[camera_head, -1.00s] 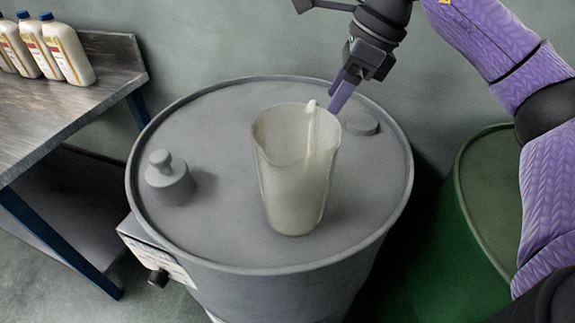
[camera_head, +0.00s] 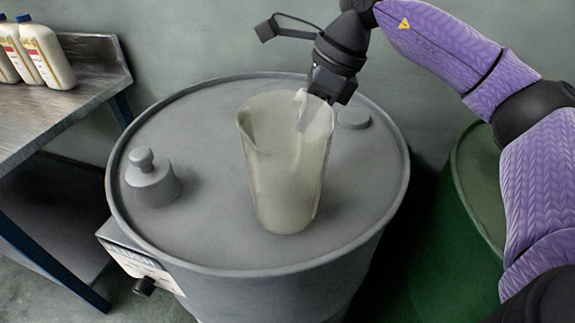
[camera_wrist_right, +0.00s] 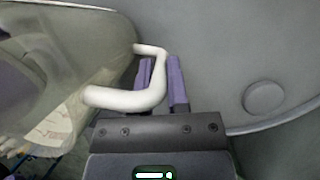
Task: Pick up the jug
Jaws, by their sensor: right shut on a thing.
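The jug (camera_head: 283,185) is tall, translucent and pale. It stands upright on the grey drum's lid in the head view. Its white handle (camera_wrist_right: 140,97) shows in the right wrist view, with the jug's clear wall to the left. My right gripper (camera_wrist_right: 162,72) reaches the handle from behind the jug. Its two purple fingers are closed around the handle, one on each side. In the head view the right gripper (camera_head: 310,112) is partly seen through the jug's wall. My left gripper is in neither view.
The grey drum (camera_head: 215,125) carries a knobbed plug (camera_head: 152,183) at left and a low round cap (camera_head: 354,118) behind the jug. A green drum (camera_head: 478,180) stands at right. A metal table (camera_head: 85,75) with white bottles (camera_head: 46,55) is at left.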

